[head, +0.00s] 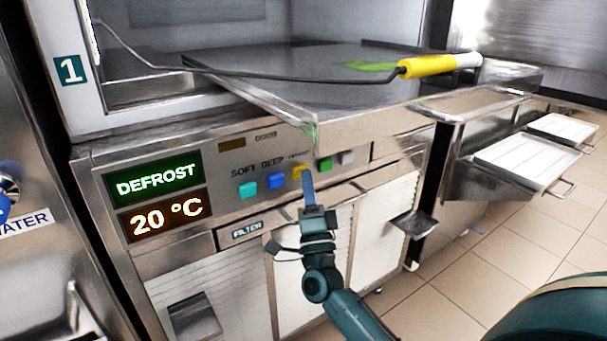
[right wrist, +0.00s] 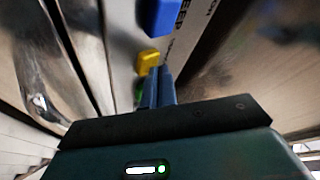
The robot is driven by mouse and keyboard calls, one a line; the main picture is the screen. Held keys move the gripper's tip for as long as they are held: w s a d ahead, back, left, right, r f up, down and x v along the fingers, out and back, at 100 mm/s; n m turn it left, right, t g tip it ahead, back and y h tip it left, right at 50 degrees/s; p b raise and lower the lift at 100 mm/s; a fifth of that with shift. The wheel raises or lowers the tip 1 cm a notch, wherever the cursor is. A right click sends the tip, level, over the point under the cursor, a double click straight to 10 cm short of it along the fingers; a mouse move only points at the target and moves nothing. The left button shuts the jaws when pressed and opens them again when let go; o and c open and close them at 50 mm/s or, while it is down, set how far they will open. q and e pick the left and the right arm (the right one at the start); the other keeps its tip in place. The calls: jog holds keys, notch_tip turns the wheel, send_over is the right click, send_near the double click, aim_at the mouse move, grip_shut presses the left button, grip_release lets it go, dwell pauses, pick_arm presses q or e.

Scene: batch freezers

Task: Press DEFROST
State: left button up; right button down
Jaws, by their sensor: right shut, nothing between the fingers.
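The freezer's control panel (head: 222,160) carries a green lit display reading DEFROST (head: 157,180) and an orange one reading 20 °C (head: 168,216). Beside them is a row of buttons: teal (head: 248,189) under SOFT, blue (head: 276,181) under DEEP, yellow (head: 298,172), green (head: 325,164) and grey (head: 347,157). The yellow button's label is mostly hidden. My right gripper (head: 308,178) is shut and empty, its blue fingertips at the yellow button. The right wrist view shows the fingertips beside the yellow button (right wrist: 148,61); I cannot tell whether they touch. My left gripper is out of view.
A metal tray (head: 375,130) juts out above the panel. A long tool with a yellow and white handle (head: 427,66) lies on it. White louvred doors and a FILTER label (head: 246,230) are below. White trays (head: 527,160) stand at right above open tiled floor.

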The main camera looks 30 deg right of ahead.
jog(key=shift+y, duration=0.3)
jog(key=shift+s+p, duration=0.4)
jog(key=shift+s, duration=0.55)
jog(key=shift+d, duration=0.1)
jog(key=shift+s+d+p, duration=0.2)
jog(key=shift+s+p, duration=0.8)
jog(key=shift+s, duration=1.5)
